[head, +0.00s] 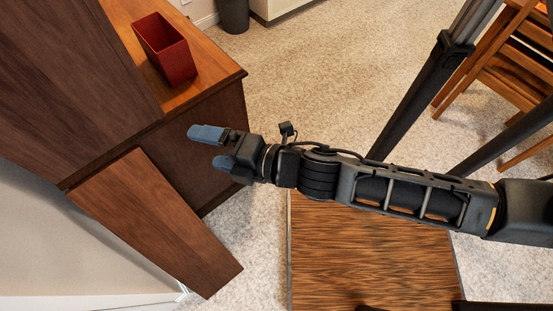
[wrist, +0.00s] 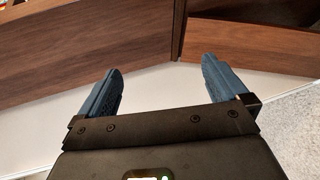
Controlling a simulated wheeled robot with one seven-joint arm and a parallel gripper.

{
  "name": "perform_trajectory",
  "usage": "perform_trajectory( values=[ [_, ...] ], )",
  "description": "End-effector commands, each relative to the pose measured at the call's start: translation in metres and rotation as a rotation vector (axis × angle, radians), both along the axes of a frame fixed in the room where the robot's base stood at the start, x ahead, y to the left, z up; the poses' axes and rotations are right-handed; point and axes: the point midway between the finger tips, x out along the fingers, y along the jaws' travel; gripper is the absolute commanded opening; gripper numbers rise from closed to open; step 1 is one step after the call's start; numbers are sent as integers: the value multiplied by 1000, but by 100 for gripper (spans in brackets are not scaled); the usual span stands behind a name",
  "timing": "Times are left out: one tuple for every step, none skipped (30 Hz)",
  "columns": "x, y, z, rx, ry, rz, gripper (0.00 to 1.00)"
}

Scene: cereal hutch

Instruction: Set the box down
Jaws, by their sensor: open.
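No cereal box that I can make out shows in either view. My gripper (head: 207,148) is open and empty, with its two blue fingers spread and pointing left toward the wooden hutch. In the wrist view my gripper (wrist: 165,85) also shows nothing between its fingers. The hutch (head: 70,75) is dark brown, with an open door panel (head: 155,222) sticking out below and left of the gripper. Any contents of the hutch are mostly hidden in the head view.
A red open-topped bin (head: 166,50) stands on the hutch's wooden counter (head: 215,78). A wooden table (head: 370,255) lies below my arm. Wooden chairs (head: 515,75) stand at the right. A dark waste bin (head: 233,14) is at the back. Carpet (head: 320,70) between is clear.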

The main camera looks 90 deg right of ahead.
Motion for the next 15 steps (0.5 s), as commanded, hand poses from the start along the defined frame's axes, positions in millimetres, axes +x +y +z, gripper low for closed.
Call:
perform_trajectory(
  values=[
    [-19,21,7,177,-39,21,100],
    [-28,30,12,286,-65,23,100],
    [-41,42,20,436,-95,25,100],
    [-50,49,26,545,-115,22,100],
    [-59,56,33,652,-134,19,100],
    [-70,63,42,790,-154,9,100],
    [-78,68,48,888,-166,1,100],
    [-85,71,55,980,-178,-10,100],
    [-93,75,63,1092,-190,-26,100],
    [-98,77,69,1167,-198,-37,100],
    [-103,78,74,1233,-204,-50,100],
    [-108,80,80,1312,-211,-65,100],
    [-111,80,84,1360,-216,-76,100],
    [-113,81,87,1401,-220,-85,100],
    [-116,81,91,1444,-224,-95,100]
  ],
)
